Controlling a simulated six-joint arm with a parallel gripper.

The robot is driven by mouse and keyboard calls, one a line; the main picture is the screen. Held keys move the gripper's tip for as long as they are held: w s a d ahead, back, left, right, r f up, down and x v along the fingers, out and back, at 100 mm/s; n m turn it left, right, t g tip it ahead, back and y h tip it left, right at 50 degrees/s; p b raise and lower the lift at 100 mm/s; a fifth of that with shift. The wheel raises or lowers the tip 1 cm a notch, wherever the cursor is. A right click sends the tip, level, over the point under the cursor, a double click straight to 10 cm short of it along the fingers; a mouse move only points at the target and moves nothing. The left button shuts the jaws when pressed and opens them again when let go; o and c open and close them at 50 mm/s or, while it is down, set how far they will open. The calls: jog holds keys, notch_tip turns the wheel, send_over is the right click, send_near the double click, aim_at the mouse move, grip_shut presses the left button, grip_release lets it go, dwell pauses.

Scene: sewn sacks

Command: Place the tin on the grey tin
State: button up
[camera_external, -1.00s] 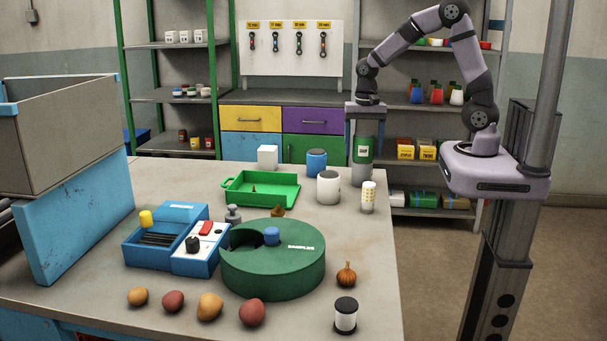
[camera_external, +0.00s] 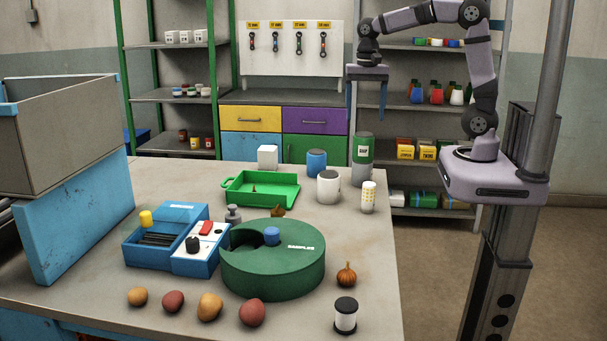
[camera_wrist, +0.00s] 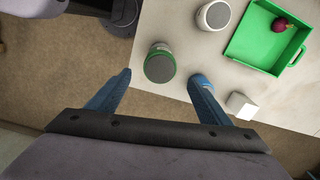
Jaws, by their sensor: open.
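A green tin (camera_external: 362,147) with a white label stands upright on top of the grey tin (camera_external: 361,174) near the table's far right edge. From above, the wrist view shows the green tin (camera_wrist: 159,67) with a grey lid, and a bit of the grey tin (camera_wrist: 160,46) past its edge. My gripper (camera_external: 367,112) is open and empty above the green tin, its fingers pointing down. In the wrist view the spread fingers of my gripper (camera_wrist: 161,78) lie to either side of the green tin, apart from it.
A blue tin (camera_external: 316,163), a white canister (camera_external: 328,188) and a yellow-dotted white container (camera_external: 368,197) stand close by. A white block (camera_external: 267,157) and a green tray (camera_external: 232,198) are to the left. The large green drum (camera_external: 272,270) is nearer the camera.

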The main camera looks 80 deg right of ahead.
jog(key=s+a+f+n, duration=1.1)
jog(key=f+n, duration=0.3)
jog(key=n, duration=0.2)
jog(key=shift+a+f, duration=0.2)
jog(key=shift+a, duration=0.3)
